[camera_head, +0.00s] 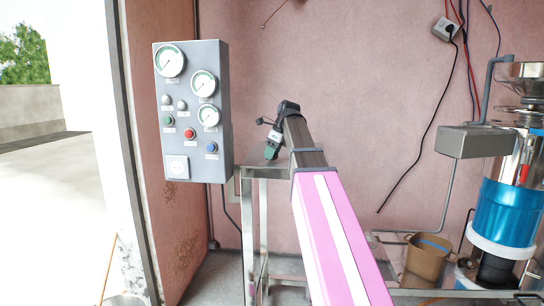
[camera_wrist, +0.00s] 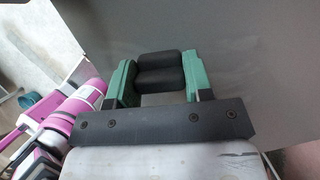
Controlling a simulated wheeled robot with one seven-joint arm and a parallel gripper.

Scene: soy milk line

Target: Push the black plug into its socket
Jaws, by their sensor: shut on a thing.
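My gripper (camera_head: 271,153) has green fingers and points down over the small metal stand beside the grey control panel. In the wrist view its fingers (camera_wrist: 160,74) are shut on the black plug (camera_wrist: 160,60), a dark rounded block held between them. In the head view the plug is too small and dark to make out at the fingertips. A white square socket (camera_head: 177,166) is on the lower front of the panel, left of my gripper and apart from it. No plug shows in this socket.
The grey control panel (camera_head: 215,110) carries gauges, lamps and buttons above the socket. The metal stand (camera_head: 268,172) is right of the panel. A wall outlet (camera_head: 445,29) with a black cord is at upper right. A blue and steel machine (camera_head: 508,210) and a brown bucket (camera_head: 426,262) stand at right.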

